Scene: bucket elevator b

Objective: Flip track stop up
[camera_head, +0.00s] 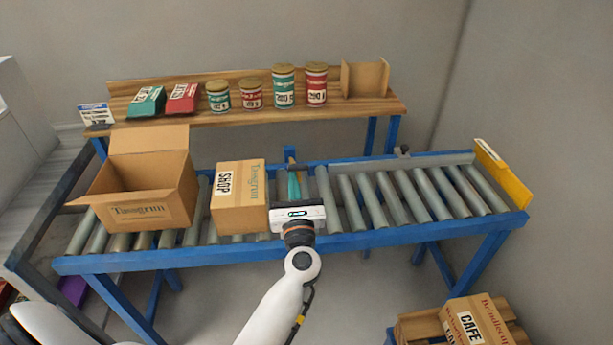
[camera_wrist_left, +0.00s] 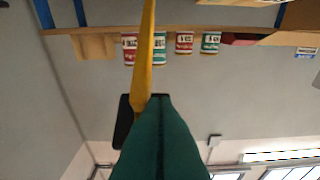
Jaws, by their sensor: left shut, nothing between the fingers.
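The track stop appears as a thin yellow bar (camera_wrist_left: 147,50) in the left wrist view, seen nearly edge-on, with a black part (camera_wrist_left: 124,122) at its end by my fingertips. In the head view it is mostly hidden at the middle of the roller track, near a blue bracket (camera_head: 290,153) on the far rail. My left gripper (camera_head: 292,174) is shut and empty, its green fingers over the rollers. Its fingertips (camera_wrist_left: 155,100) are right at the bar; I cannot tell whether they touch it. My right gripper is out of view.
A closed carton (camera_head: 238,212) stands on the rollers just left of my gripper, with an open carton (camera_head: 150,212) further left. Rollers (camera_head: 400,199) to the right are clear up to a yellow end plate (camera_head: 505,176). A wooden shelf (camera_head: 225,121) with cans stands behind.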

